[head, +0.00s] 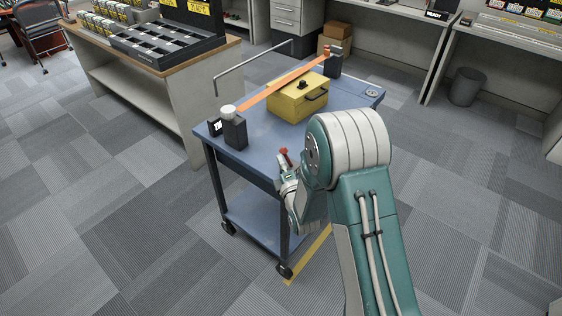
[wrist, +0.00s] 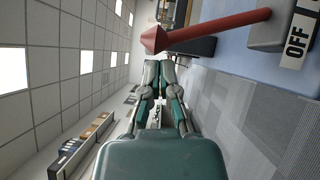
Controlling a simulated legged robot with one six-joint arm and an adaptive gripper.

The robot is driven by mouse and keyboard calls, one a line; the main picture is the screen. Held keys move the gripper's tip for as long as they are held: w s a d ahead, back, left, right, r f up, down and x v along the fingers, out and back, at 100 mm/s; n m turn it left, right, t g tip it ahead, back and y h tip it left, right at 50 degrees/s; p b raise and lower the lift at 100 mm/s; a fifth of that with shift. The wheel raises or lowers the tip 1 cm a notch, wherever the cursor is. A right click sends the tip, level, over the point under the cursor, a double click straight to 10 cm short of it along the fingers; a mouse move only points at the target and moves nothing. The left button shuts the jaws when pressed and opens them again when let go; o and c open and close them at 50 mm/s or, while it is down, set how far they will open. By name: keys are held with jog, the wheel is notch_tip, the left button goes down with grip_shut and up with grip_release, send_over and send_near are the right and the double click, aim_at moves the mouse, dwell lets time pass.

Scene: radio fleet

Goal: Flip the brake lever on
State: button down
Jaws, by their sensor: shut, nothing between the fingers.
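The brake lever is a red rod with a cone-shaped tip (wrist: 205,32), running across the top of the wrist view. Its far end meets a grey block beside a white "OFF" label (wrist: 297,42). In the head view a small red tip (head: 284,152) shows at the near side of the blue cart (head: 262,168); the rest of the lever is hidden. My gripper (wrist: 159,68) is shut and empty, its fingertips just short of the lever's cone tip in the wrist view. In the head view my gripper (head: 284,168) is close by the red tip; I cannot tell whether they touch.
A yellow box (head: 290,100), an orange strap (head: 275,90) and dark posts stand on the cart, with a metal handle (head: 250,66) behind. A wooden-topped workbench (head: 160,60) stands at left. A grey bin (head: 467,87) stands at right. Carpet around the cart is clear.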

aim_at(286, 151)
dwell(0.4)
jog(key=shift+w+d+r+m, duration=0.15)
jog(key=shift+w+r+m, duration=0.1)
jog(key=shift+m, duration=0.05)
jog(key=shift+w+d, duration=0.1)
jog(key=shift+w+d+r+m+g+h, duration=0.3)
jog(key=shift+w+d+r+m+g, duration=0.3)
jog(key=shift+m, duration=0.3)
jog(key=w+d+m+g, duration=0.2)
jog(key=w+d+m, duration=0.1)
jog(key=w+d, duration=0.1)
jog(key=shift+w+d+r+g, duration=0.15)
jog(key=shift+w+r+g, duration=0.25)
jog(key=shift+w, duration=0.5)
jog(key=shift+w+d, duration=0.1)
jog(key=shift+r, duration=0.1)
